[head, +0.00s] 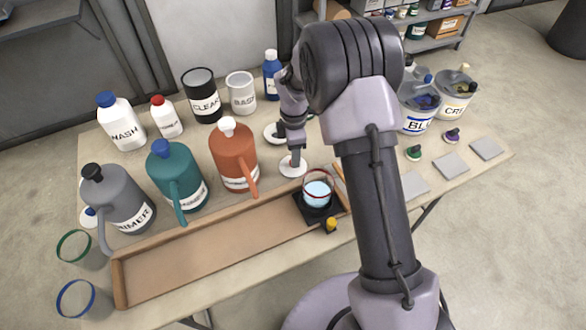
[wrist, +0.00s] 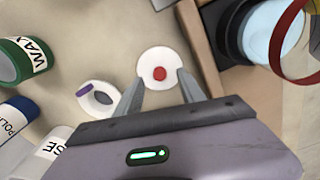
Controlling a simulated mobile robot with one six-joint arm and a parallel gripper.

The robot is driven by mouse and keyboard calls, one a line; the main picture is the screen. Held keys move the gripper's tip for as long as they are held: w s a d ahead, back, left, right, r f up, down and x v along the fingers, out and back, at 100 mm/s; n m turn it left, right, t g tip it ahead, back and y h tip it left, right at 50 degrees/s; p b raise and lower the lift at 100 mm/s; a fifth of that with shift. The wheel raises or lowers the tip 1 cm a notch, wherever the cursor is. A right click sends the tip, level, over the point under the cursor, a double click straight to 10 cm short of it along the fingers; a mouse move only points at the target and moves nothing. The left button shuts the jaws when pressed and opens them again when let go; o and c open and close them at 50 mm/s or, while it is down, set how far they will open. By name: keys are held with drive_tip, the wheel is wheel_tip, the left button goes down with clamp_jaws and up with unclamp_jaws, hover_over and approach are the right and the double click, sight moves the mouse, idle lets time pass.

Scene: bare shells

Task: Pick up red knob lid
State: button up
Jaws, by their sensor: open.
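The red knob lid (wrist: 147,62) is a white disc with a small red knob at its middle. It lies flat on the table between my fingertips in the wrist view. In the head view the white disc (head: 287,170) shows just below my gripper (head: 294,157), left of the dark square stand; its knob is hidden there. My gripper (wrist: 160,77) is open, one finger at each side of the lid. I cannot tell whether the fingers touch it.
A second white lid (wrist: 97,97) with a dark and purple part lies to the left. A red-rimmed clear vessel (head: 318,188) with light blue contents stands on the dark stand (head: 312,213) close by. An orange jug (head: 232,155) stands left. A long wooden tray (head: 205,262) lies in front.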

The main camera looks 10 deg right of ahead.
wheel_tip(320, 180, down, 4)
drive_tip(key=shift+a+r+b, duration=0.1)
drive_tip(key=shift+r+b, duration=0.05)
drive_tip(key=shift+b, duration=0.5)
drive_tip(key=shift+r, duration=0.15)
clamp_jaws()
